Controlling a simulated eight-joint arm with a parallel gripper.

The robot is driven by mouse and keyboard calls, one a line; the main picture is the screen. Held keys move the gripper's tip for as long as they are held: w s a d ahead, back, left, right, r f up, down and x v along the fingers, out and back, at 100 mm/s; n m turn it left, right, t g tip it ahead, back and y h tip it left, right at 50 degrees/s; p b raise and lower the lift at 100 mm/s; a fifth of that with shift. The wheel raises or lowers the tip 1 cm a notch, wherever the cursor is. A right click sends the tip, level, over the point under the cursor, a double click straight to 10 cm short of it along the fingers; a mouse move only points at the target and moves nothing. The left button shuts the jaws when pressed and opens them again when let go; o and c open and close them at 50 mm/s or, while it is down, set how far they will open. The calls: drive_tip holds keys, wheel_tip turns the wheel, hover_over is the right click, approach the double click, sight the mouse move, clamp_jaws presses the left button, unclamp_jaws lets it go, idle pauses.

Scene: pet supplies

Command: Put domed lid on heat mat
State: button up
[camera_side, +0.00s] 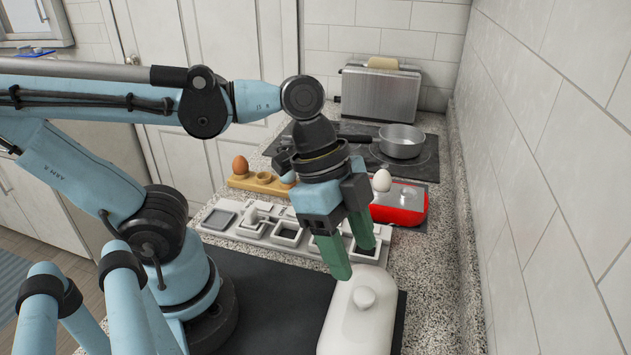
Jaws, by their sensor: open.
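A white domed lid (362,321) with a round knob on top is at the lower front, beside the wall-side counter strip; its lower end runs near the picture's bottom edge. A flat dark mat (275,300) lies around and behind it, and a flat black panel (425,165) lies at the back. I cannot tell for sure which of these is the heat mat. My gripper (355,262) has green fingers spread apart and points down just above and behind the lid's knob. It is empty, and the knob appears clear of the fingers.
A grey-white tray with several square compartments (240,231) lies behind the gripper. Beyond are a wooden egg holder (262,185), a red device (405,203), a white egg (381,180), a metal pot (401,141) and a toaster (380,96). A tiled wall (560,170) bounds the right.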

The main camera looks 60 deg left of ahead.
drive_tip(key=w+v, duration=0.1)
drive_tip(key=v, duration=0.4)
drive_tip(key=w+a+f+n+t+y, duration=0.2)
drive_tip(key=w+a+f+n, duration=0.1)
drive_tip(key=a+n, duration=0.2)
drive_tip(key=w+a+f+n+t+y, duration=0.2)
drive_tip(key=w+a+n+t, duration=0.1)
drive_tip(key=n, duration=0.4)
drive_tip(key=w+a, duration=0.1)
drive_tip(key=a, duration=0.1)
drive_tip(key=shift+a+f+n, duration=0.3)
drive_tip(key=shift+f, duration=0.05)
